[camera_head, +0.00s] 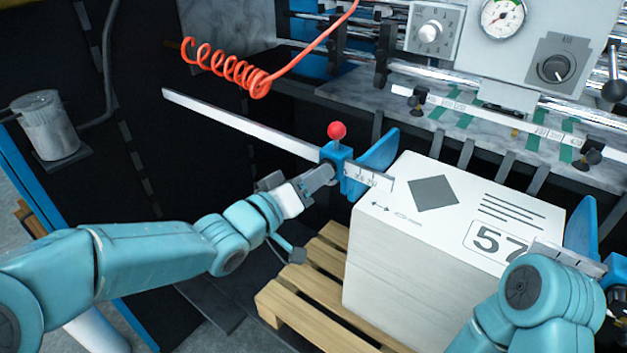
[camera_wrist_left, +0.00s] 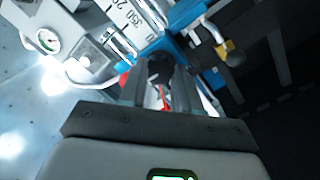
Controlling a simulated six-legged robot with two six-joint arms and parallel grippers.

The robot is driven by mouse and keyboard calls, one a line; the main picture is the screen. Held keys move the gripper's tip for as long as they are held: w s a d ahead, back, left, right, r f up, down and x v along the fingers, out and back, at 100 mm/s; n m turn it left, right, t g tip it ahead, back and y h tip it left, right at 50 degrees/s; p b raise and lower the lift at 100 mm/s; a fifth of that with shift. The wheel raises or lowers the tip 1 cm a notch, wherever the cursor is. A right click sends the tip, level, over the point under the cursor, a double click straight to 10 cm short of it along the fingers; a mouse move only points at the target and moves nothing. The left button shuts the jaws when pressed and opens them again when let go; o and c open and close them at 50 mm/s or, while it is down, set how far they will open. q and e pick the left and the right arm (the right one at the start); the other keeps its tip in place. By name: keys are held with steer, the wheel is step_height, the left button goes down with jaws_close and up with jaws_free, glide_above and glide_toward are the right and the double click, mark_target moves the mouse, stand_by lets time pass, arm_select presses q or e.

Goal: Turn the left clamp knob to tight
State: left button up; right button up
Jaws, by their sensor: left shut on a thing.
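The left clamp is a blue block (camera_head: 352,178) on a pale scale bar, with a red ball on a stem (camera_head: 337,131) on top. My left gripper (camera_head: 322,178) is at the near left side of this block. In the left wrist view the left gripper (camera_wrist_left: 161,88) is shut on the dark clamp knob (camera_wrist_left: 160,64). A thin red mark shows between the fingers. The blue clamp body (camera_wrist_left: 178,45) is just beyond the knob. In the head view the gripper hides the knob. My right forearm is at the lower right; its gripper is not visible.
A paper stack (camera_head: 400,255) marked 57 stands on a wooden pallet (camera_head: 300,285), right of the left clamp, with a blue side guide (camera_head: 375,155) at its edge. A coiled red hose (camera_head: 225,62) hangs behind. A panel with dials and a gauge (camera_head: 502,16) is at the back.

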arm_select(q)
steer(key=shift+m+y+b, duration=0.45)
steer(key=shift+m+b, duration=2.35)
steer(key=shift+m, duration=1.15)
steer(key=shift+m+y+b, duration=0.45)
steer(key=shift+m+b, duration=2.3)
steer(key=shift+m, duration=1.2)
steer(key=shift+r, duration=0.1)
steer(key=o, duration=1.1)
steer(key=shift+c, duration=0.2)
steer(key=shift+s, duration=0.1)
